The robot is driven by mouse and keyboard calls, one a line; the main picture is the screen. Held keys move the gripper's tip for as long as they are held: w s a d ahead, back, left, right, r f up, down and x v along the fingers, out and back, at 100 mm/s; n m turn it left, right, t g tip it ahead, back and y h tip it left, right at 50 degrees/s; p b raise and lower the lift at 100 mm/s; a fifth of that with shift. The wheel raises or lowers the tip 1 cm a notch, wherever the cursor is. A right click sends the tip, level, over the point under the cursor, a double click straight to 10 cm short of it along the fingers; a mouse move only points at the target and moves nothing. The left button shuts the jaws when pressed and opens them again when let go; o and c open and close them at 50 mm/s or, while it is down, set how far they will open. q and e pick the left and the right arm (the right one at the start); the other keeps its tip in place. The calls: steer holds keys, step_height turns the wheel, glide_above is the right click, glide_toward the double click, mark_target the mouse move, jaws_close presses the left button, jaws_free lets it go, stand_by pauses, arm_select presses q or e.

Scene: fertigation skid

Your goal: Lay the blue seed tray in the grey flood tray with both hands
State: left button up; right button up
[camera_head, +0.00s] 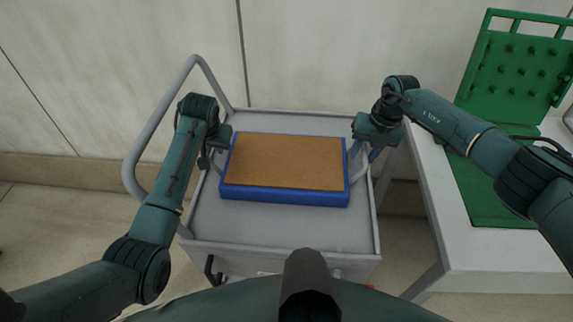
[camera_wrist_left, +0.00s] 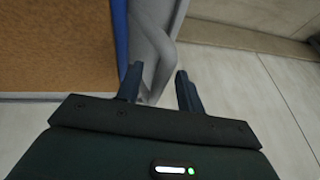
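The blue seed tray (camera_head: 285,197), with a flat brown fill, lies level on the grey cart top; its edge also shows in the left wrist view (camera_wrist_left: 121,30). Pale grey loop handles stand at its left end and right end (camera_head: 361,170). My left gripper (camera_head: 211,160) is at the left end. In the left wrist view its fingers (camera_wrist_left: 159,82) are apart, with the grey handle (camera_wrist_left: 153,45) between them and a gap at one side. My right gripper (camera_head: 366,152) is at the right handle, fingers apart around it. I cannot pick out a separate grey flood tray.
The grey cart (camera_head: 270,230) has a low rim and a tubular push handle (camera_head: 132,155) at the left. A white bench (camera_head: 480,255) stands at the right, bearing a green panel and an upright green studded piece (camera_head: 515,75). A pale wall is behind.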

steer(key=shift+c, duration=0.2)
arm_select(q)
jaws_close()
arm_select(e)
jaws_close()
arm_select(q)
steer(key=shift+r, duration=0.1)
arm_select(e)
steer(key=shift+r, duration=0.15)
stand_by(0.6)
